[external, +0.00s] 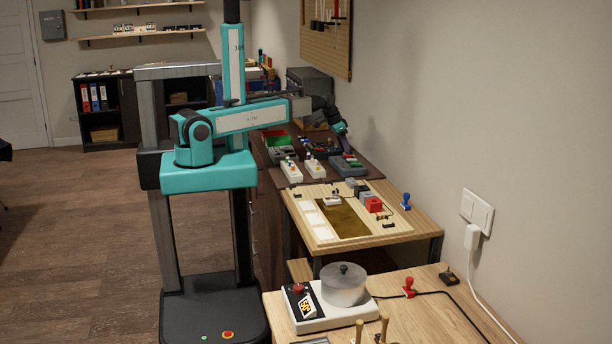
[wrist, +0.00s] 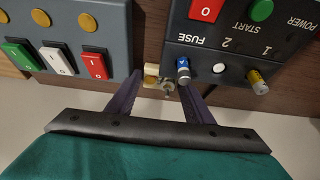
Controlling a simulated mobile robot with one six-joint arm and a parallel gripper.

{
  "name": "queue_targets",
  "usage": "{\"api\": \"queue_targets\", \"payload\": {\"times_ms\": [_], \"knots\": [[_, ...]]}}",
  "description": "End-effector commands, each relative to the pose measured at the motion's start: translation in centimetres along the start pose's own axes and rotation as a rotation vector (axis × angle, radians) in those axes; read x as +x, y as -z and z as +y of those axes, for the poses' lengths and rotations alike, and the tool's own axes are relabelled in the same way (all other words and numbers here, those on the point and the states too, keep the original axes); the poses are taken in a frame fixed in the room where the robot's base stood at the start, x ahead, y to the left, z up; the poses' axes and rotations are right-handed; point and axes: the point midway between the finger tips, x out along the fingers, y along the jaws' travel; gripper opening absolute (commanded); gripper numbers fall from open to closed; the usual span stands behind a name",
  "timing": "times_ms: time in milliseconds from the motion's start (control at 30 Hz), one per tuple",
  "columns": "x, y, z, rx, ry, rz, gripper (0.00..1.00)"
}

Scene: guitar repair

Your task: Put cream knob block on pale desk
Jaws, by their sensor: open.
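My gripper (wrist: 160,84) is open in the wrist view, with a dark purple finger on each side. A small cream block with a metallic knob, likely the cream knob block (wrist: 151,72), shows between the fingertips; I cannot tell whether either finger touches it. In the external view my gripper (external: 340,127) is small, at the back of the dark bench by the wall, and the block cannot be made out there. Two pale wooden surfaces stand nearer: one with a framed board (external: 428,222) and a closer one (external: 440,305); I cannot tell which is the pale desk.
In the wrist view a grey switch box (wrist: 60,35) lies left of the fingers and a dark fuse box (wrist: 240,45) right, both close. Several devices crowd the dark bench (external: 372,172). A white machine with a grey pot (external: 344,285) occupies the closest surface.

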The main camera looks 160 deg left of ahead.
Motion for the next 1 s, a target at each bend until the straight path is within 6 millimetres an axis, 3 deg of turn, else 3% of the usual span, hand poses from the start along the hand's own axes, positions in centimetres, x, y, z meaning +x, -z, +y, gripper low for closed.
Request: {"api": "queue_targets", "payload": {"times_ms": [567,700,767,1000], "knots": [[0.09,-0.01,-0.01,0.000,0.000,0.000,0.47],[0.08,-0.01,-0.01,0.000,0.000,0.000,0.23],[0.08,-0.01,-0.01,0.000,0.000,0.000,0.16],[0.04,0.02,-0.01,0.000,0.000,0.001,0.16]]}}
